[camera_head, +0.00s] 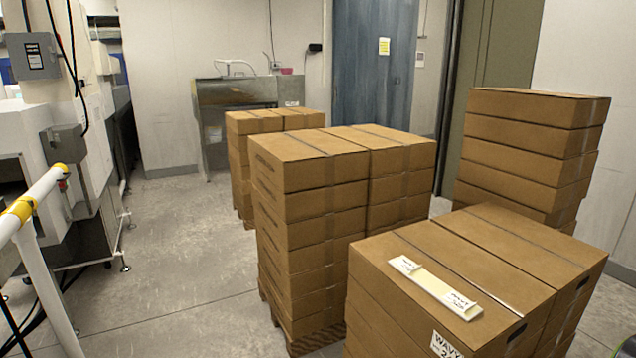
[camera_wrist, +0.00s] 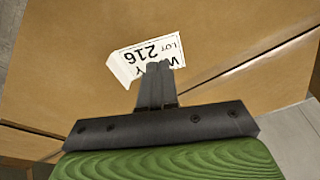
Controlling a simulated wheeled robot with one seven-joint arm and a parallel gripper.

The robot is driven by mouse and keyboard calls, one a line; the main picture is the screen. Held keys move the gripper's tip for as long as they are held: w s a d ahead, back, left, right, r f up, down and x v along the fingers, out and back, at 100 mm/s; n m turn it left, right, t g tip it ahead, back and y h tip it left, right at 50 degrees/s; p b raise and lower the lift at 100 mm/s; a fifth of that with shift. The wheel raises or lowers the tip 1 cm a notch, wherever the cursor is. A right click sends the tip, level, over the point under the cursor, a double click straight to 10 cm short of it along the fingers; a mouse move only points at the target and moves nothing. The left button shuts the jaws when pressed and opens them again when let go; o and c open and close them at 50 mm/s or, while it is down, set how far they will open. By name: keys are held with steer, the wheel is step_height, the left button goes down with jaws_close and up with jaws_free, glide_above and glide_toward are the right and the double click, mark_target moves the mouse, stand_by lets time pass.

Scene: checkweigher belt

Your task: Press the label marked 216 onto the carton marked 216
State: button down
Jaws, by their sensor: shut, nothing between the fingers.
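In the wrist view, a white label (camera_wrist: 128,64) reads 216 and LOT, upside down, with more letters partly hidden behind my fingers. It lies against a brown carton (camera_wrist: 70,60), and its left edge looks bent. My gripper (camera_wrist: 157,66) is shut and empty, its tips overlapping the label's lower edge; I cannot tell whether they touch it. In the head view, a white label (camera_head: 446,345) starting "WAVY 2" is on the near carton's front face, cut off by the frame. A cream strip (camera_head: 432,284) on the top carries small printed pieces at both ends, too small to read fully.
Taller carton stacks stand behind, in the middle (camera_head: 320,200) and at the right (camera_head: 530,140), with a smaller stack (camera_head: 270,122) farther back. A white rail (camera_head: 45,190) and machinery are at the left. The grey floor (camera_head: 180,240) between is clear.

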steer(key=shift+f+b, duration=0.4)
steer(key=shift+f, duration=0.2)
stand_by(0.5)
step_height(320, 180, up, 7)
steer(key=p, duration=0.5)
steer(key=shift+p, duration=0.3)
